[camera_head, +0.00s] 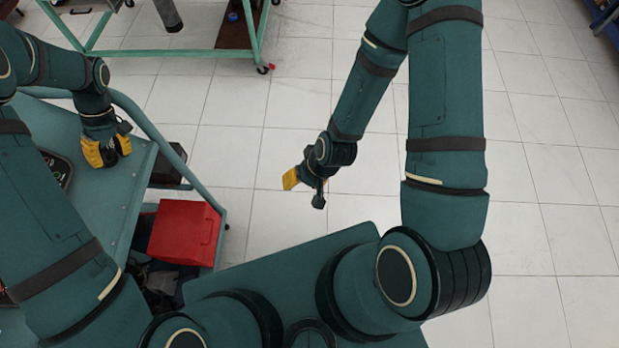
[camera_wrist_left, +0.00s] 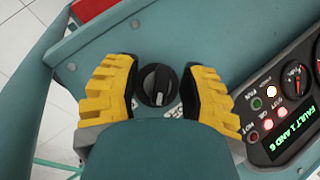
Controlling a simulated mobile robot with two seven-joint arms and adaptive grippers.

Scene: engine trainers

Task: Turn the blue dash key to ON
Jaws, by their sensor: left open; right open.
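My left gripper (camera_head: 107,151) is over the teal dash of the trainer at the left of the head view. In the left wrist view its yellow fingers (camera_wrist_left: 158,92) are open, one on each side of a round black rotary knob (camera_wrist_left: 157,85). The knob has a light pointer mark and sits on the teal surface. The fingers appear apart from the knob. No blue key can be made out in either view. My right gripper (camera_head: 297,180) is open and empty over the floor, right of the trainer.
A gauge panel (camera_wrist_left: 282,100) with lit lamps and a green display reading "FAULT 1 AND 6" lies right of the knob. A red box (camera_head: 185,232) sits low beside the trainer's rail (camera_head: 180,158). A teal-framed stand (camera_head: 180,52) is behind. Floor at right is clear.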

